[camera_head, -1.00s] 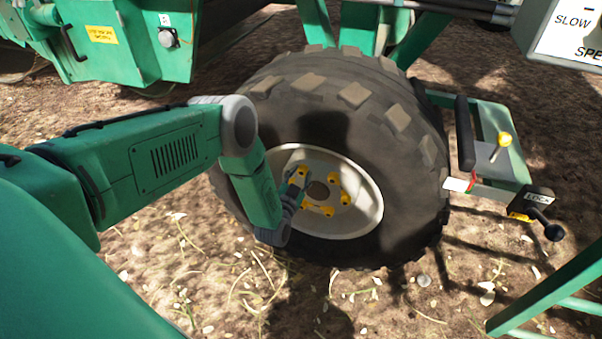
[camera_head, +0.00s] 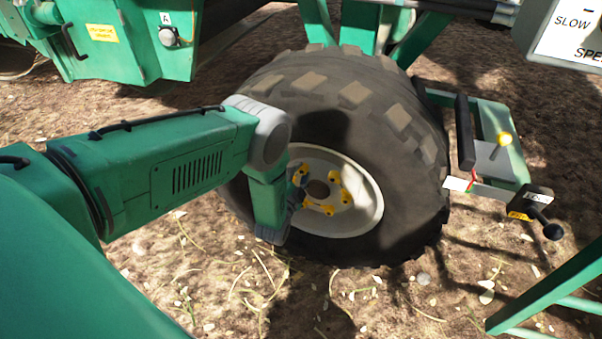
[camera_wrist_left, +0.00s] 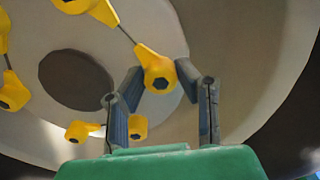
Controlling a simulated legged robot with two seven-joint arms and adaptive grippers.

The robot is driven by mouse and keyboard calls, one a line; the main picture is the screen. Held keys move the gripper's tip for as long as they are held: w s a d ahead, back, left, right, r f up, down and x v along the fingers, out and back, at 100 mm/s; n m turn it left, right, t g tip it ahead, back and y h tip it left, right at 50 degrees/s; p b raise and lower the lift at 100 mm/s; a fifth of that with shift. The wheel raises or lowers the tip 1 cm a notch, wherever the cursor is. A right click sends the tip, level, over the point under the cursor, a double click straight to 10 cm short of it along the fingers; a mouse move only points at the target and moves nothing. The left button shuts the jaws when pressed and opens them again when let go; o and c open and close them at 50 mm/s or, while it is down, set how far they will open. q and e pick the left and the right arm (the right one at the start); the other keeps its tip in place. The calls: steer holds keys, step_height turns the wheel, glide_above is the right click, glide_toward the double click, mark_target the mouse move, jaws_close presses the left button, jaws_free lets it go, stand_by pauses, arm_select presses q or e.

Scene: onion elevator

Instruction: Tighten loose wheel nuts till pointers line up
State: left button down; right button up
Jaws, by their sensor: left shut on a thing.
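A big black tyre (camera_head: 400,160) with a cream rim (camera_head: 368,190) stands in the middle of the head view. Several yellow nut pointers (camera_head: 346,197) ring the dark hub hole (camera_head: 318,189). In the left wrist view, thin dark rods join some pointers in pairs. My left gripper (camera_wrist_left: 160,82) is shut on one yellow nut pointer (camera_wrist_left: 152,64), with a finger on each side of it. In the head view my arm hides much of the gripper. My right gripper is out of view.
A green machine body (camera_head: 130,45) stands at the upper left. Straw-strewn soil (camera_head: 390,300) lies open in front.

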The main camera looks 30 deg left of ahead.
arm_select(q)
steer(key=shift+s+d+f, duration=0.1)
steer(key=shift+d+f, duration=0.05)
steer(key=shift+f, duration=0.1)
steer(key=c, duration=1.2)
jaws_free()
steer(key=shift+r, duration=0.1)
steer(key=v, duration=1.1)
steer(key=shift+s, duration=0.4)
